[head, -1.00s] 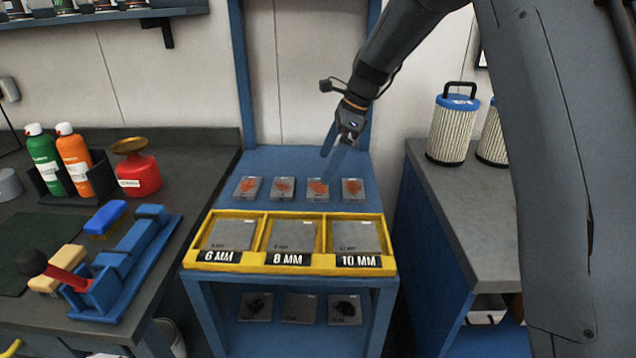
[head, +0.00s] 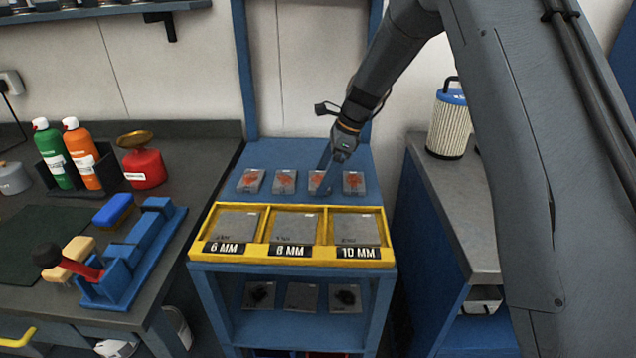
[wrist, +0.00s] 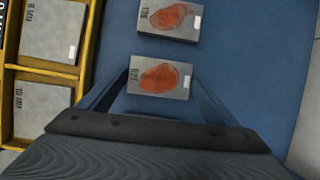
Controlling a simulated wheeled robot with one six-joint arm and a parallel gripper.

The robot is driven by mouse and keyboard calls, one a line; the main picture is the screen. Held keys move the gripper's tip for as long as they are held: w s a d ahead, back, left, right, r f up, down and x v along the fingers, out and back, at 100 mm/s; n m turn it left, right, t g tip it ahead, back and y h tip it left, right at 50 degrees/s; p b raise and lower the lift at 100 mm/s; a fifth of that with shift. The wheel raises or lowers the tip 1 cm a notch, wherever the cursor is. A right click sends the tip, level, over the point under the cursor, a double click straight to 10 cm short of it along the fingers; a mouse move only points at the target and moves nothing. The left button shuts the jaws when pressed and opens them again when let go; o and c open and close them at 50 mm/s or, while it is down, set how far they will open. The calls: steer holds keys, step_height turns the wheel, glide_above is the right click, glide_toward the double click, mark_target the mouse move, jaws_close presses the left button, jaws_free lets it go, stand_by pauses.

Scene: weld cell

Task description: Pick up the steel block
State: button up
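Several grey steel blocks with orange-red patches lie in a row on the blue stand's upper surface. The third from the left (head: 319,182) is under my gripper (head: 325,168). In the wrist view this block (wrist: 159,77) lies between the two finger ends of my gripper (wrist: 158,84), one finger on each side. The fingers are apart and the gripper looks open; I cannot tell whether they touch the block. A neighbouring block (wrist: 169,18) lies just above it in the wrist view. The fourth block (head: 353,182) is to the right in the head view.
A yellow tray (head: 268,253) with 6, 8 and 10 MM compartments holding plain grey plates stands in front of the row. More plates lie on the lower shelf (head: 275,330). A left bench holds cans and a blue clamp tool (head: 135,255). A filter (head: 447,125) stands on the right bench.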

steer(key=shift+r, duration=0.1)
steer(key=c, duration=1.3)
